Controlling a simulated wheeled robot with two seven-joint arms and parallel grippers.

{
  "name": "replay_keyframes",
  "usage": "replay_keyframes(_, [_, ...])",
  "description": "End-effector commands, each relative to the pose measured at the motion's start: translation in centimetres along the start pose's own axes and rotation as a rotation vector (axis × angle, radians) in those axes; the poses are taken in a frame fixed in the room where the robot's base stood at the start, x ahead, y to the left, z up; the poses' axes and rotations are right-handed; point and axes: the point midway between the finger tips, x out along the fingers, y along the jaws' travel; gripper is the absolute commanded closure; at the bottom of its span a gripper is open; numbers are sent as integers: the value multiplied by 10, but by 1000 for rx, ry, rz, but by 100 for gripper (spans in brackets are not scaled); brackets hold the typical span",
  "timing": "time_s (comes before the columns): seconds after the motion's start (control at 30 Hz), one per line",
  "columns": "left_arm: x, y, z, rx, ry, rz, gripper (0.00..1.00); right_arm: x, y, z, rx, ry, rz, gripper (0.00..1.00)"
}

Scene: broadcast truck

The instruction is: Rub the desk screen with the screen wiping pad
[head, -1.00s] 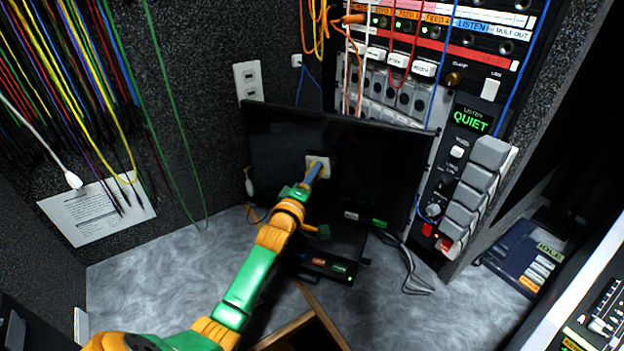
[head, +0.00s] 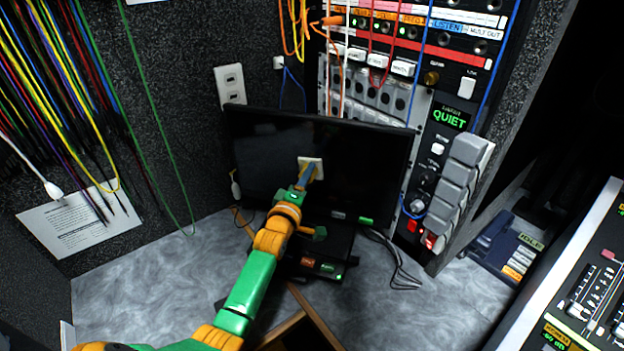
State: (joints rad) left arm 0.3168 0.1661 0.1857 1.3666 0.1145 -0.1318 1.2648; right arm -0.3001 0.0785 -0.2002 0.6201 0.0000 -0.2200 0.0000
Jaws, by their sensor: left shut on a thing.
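The desk screen (head: 372,165) is a wide black monitor standing on the grey desk, its face dark. The screen wiping pad (head: 315,161) is a small whitish square in front of the middle of the screen; it appears to be against the face, but I cannot be sure of contact. My left gripper (head: 308,174) is shut on the pad, with its arm reaching up from the bottom left. The gripper hides a small part of the screen. My right gripper is not in view.
A rack with patch cords and a "QUIET" panel (head: 450,117) stands close to the screen's right edge. Cables (head: 150,110) hang at the left. A dark box with lit buttons (head: 322,266) sits below the screen. The desk (head: 385,310) is clear at front right.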

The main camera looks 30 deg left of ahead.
Motion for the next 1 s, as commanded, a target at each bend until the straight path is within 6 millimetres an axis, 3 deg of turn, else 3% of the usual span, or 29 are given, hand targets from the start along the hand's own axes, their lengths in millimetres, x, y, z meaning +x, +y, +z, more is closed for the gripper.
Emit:
replay_keyframes(0.2, [1, -6, -18, 2, 0, 0, 98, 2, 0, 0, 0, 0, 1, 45])
replay_keyframes(0.47, [0, -5, -19, 0, 0, 0, 98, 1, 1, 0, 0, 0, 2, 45])
replay_keyframes(0.7, [-29, 1, -21, -1, -1, -3, 98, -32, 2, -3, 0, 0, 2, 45])
replay_keyframes(1.0, [-60, -4, -19, 0, -1, 0, 98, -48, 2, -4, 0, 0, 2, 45])
